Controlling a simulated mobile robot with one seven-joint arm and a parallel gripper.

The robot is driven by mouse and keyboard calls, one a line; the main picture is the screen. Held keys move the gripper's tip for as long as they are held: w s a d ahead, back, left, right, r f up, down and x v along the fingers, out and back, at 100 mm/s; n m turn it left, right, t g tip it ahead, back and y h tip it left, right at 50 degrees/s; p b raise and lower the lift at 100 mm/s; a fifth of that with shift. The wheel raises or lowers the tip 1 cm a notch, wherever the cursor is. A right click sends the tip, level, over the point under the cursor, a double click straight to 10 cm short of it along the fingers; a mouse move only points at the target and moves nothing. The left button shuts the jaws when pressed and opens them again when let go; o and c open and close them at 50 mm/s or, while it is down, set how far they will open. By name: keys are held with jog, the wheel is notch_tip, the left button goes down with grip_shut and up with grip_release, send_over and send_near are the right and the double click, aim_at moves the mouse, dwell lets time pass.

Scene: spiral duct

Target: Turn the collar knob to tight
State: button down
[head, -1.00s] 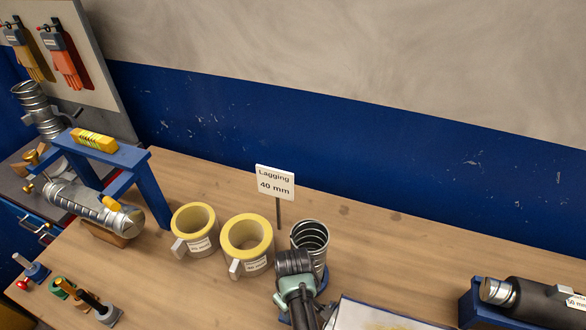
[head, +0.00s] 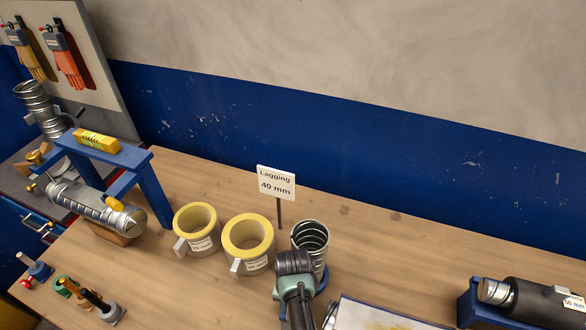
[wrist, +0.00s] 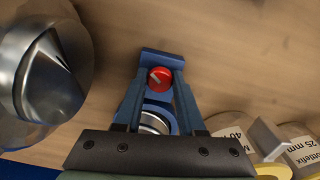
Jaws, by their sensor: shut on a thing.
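The collar knob (wrist: 160,78) is small, round and red with a pale pointer mark, and sits on a blue collar (wrist: 162,55) in the wrist view. My gripper (wrist: 161,82) has its two blue-grey fingers on either side of the knob and is shut on it. A silver ring (wrist: 152,124) shows behind the fingers. In the head view my gripper's wrist hides the knob, in front of the upright spiral duct (head: 311,237). A bit of blue (head: 322,280) shows at the duct's foot. I cannot read any tight marking.
Two yellow-rimmed lagging sleeves (head: 196,231) (head: 248,242) stand left of the duct, near a "Lagging 40 mm" sign (head: 276,183). A large silver metal piece (wrist: 42,75) is close on the left in the wrist view. A dark sleeved duct (head: 535,303) lies at the right.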

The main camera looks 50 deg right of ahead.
jog(key=m, duration=0.6)
jog(key=shift+m, duration=0.3)
jog(key=m, duration=0.6)
jog(key=shift+w, duration=0.15)
jog(key=m, duration=0.6)
jog(key=shift+m+p, duration=0.3)
jog(key=shift+p, duration=0.05)
jog(key=m, duration=0.6)
jog(key=shift+d+m, duration=0.1)
jog(key=shift+m, duration=0.3)
jog(key=c, duration=0.5)
grip_release()
